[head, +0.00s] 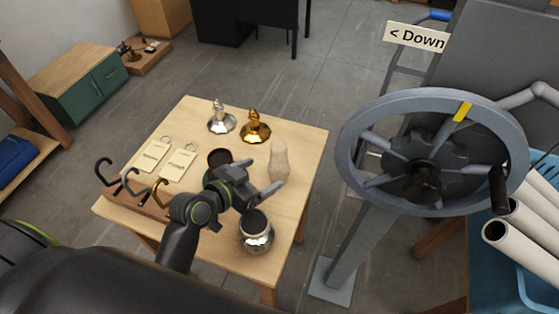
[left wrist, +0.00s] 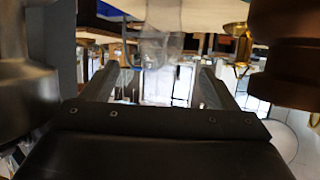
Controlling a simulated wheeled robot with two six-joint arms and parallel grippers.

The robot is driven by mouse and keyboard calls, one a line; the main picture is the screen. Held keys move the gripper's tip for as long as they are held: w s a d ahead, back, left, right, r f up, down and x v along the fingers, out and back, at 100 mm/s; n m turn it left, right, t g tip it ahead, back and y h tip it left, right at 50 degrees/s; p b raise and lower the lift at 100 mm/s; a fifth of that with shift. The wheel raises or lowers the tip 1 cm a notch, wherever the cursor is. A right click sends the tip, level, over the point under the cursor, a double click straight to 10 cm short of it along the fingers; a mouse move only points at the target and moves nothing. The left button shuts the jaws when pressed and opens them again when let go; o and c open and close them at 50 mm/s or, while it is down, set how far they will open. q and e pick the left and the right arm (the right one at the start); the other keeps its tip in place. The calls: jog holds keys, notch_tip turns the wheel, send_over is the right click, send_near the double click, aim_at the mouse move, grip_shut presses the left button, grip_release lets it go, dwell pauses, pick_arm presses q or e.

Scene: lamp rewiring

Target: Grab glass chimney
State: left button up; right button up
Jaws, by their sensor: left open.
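The clear glass chimney (head: 279,163) stands upright near the right side of the wooden table. It is faint and see-through. My left gripper (head: 261,177) is open beside the chimney, on its near left side. In the left wrist view the chimney (left wrist: 160,42) shows ahead, in line with the gap between the open fingers (left wrist: 164,78). The gap looks empty. Whether a finger touches the glass cannot be told. My right gripper is not in view.
A shiny silver lamp base (head: 257,237) stands near the gripper, and a dark round vessel (head: 219,157) stands behind the wrist. Silver (head: 221,122) and gold (head: 255,127) lamp parts stand at the back. Tags (head: 178,165) and hooks (head: 133,184) are at left. A large handwheel (head: 352,180) rises at right.

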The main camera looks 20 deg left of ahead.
aim_at(279, 165)
pick_arm(q)
jog(key=shift+p+x, duration=0.6)
jog(key=shift+x, duration=3.4)
jog(key=shift+c, duration=0.3)
jog(key=c, duration=1)
